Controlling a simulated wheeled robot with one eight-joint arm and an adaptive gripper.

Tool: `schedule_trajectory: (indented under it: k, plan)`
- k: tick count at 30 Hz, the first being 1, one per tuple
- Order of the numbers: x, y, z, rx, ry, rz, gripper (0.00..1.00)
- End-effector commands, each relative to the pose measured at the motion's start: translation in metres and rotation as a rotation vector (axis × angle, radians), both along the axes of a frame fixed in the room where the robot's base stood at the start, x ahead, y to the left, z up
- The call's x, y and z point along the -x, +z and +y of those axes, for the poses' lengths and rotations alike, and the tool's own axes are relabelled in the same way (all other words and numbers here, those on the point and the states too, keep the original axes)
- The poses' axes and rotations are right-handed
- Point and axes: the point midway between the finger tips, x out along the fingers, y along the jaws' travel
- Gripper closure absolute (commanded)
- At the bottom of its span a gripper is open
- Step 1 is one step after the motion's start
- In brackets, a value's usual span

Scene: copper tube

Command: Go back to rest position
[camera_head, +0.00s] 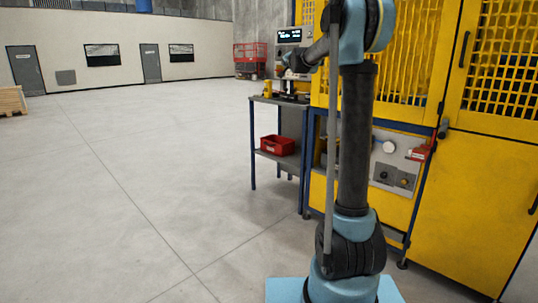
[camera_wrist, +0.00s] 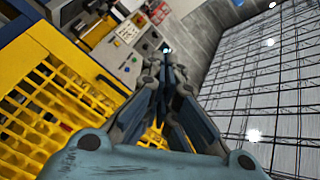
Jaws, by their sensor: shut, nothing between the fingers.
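My gripper (camera_wrist: 166,54) shows in the wrist view with its two fingers closing together at the tips, shut with nothing seen between them. In the head view my gripper (camera_head: 288,63) is small and far off, at the end of my arm, over or in front of the blue-legged table (camera_head: 262,100). Whether it touches anything there cannot be told. No copper tube can be made out in either view.
A yellow machine with mesh doors (camera_head: 490,190) stands close on the right, its control panel (camera_head: 397,160) facing me. A red bin (camera_head: 277,145) sits on the table's lower shelf. A red lift (camera_head: 250,58) stands far back. The floor (camera_head: 130,180) on the left is clear.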

Motion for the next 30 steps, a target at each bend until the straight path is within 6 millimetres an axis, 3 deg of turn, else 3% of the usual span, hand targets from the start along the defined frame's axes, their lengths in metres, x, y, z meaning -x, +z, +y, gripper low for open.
schedule_trajectory:
  k: [8,14,23,30]
  plan:
    - [0.099,-0.037,0.011,0.172,0.154,0.112,1.00]
    - [0.175,-0.079,0.015,0.297,0.253,0.213,1.00]
    - [0.296,-0.160,0.007,0.477,0.381,0.393,1.00]
    - [0.395,-0.234,-0.010,0.609,0.463,0.559,1.00]
